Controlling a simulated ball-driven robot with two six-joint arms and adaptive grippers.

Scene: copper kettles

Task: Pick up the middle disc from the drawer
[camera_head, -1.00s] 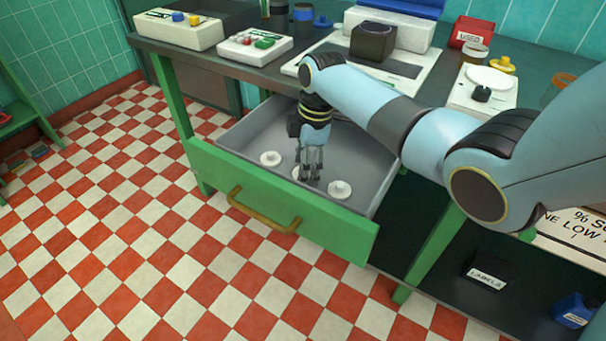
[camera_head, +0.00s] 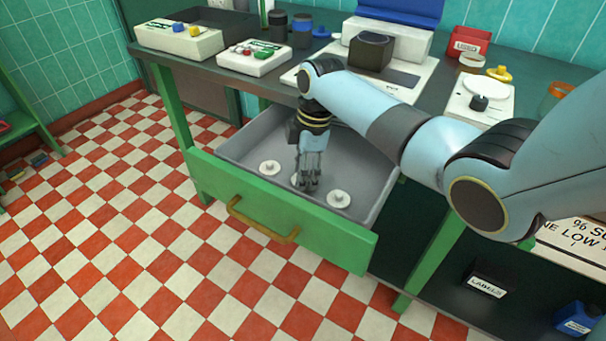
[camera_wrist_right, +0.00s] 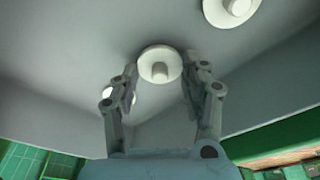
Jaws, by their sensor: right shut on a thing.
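The green drawer (camera_head: 325,232) is pulled open, with a grey inside and a brass handle. Three white discs with central knobs are in it. The left disc (camera_head: 269,168) and right disc (camera_head: 339,199) lie on the drawer floor. The middle disc (camera_head: 295,180) is mostly hidden by my right gripper (camera_head: 307,183), which points down into the drawer. In the right wrist view the middle disc (camera_wrist_right: 159,66) sits between the fingertips of my right gripper (camera_wrist_right: 160,82), which is shut on it. I cannot tell whether it is off the floor. My left gripper is out of view.
The worktop above holds button boxes (camera_head: 255,58), a dark block on a white device (camera_head: 371,50), a red box (camera_head: 468,42) and a white scale-like device (camera_head: 484,92). The drawer's side walls stand around the gripper. A labelled box (camera_head: 487,278) is on the lower shelf.

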